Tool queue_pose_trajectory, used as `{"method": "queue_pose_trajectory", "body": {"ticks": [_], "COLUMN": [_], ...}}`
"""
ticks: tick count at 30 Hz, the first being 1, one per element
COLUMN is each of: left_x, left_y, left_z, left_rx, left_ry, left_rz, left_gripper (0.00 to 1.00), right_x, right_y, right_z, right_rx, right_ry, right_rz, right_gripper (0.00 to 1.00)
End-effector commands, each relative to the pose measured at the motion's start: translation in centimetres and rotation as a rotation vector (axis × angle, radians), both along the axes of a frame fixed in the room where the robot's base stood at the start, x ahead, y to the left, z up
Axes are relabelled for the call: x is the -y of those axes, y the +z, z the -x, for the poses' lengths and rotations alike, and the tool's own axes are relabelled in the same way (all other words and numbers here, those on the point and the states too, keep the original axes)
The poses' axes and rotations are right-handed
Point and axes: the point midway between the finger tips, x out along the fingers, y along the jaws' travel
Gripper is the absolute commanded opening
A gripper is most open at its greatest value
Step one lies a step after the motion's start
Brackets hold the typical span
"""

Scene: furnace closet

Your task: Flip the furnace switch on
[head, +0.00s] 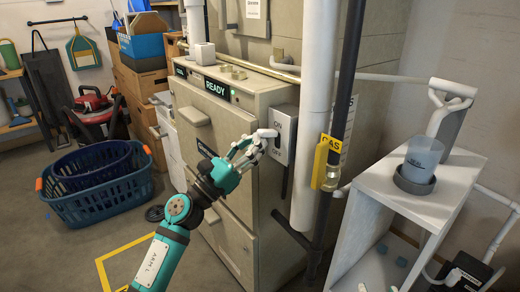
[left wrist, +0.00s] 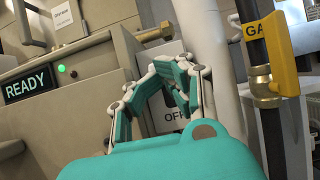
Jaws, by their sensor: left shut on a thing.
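The furnace switch (head: 285,128) is a grey box with ON and OFF lettering on the right side of the beige furnace (head: 255,190). My left gripper (head: 262,138) reaches in from the left, its fingertips at the front of the switch. In the left wrist view, my left gripper (left wrist: 176,66) has its fingers drawn together in front of the switch plate (left wrist: 171,115), where OFF shows. It is shut on the switch's lever, which the fingers mostly hide, so I cannot tell its exact position. My right gripper is out of view.
A white vertical pipe (head: 316,110) and a dark gas pipe with a yellow GAS tag (head: 327,157) stand close right of the switch. A READY panel (head: 215,87) has a green light. A white shelf stand (head: 410,200) is at right; blue baskets (head: 100,200) sit on the left floor.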

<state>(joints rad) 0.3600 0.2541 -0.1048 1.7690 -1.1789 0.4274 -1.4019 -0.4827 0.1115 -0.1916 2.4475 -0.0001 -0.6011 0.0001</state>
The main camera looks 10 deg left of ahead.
Motion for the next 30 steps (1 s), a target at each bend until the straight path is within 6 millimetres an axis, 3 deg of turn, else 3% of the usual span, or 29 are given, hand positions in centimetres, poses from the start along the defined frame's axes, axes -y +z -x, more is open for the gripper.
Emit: {"method": "queue_pose_trajectory", "body": {"ticks": [16,30], "left_x": [0.1,0.1], "left_y": [0.5,0.0], "left_z": [0.0,0.0], "left_rx": [-0.002,-0.001], "left_ry": [-0.002,0.0], "left_rz": [-0.001,-0.001], "left_gripper": [0.0,0.0], "right_x": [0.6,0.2], "right_y": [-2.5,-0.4], "right_z": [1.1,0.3], "right_rx": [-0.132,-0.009], "right_ry": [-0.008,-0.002], "right_rz": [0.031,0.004], "right_gripper": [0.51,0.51]}}
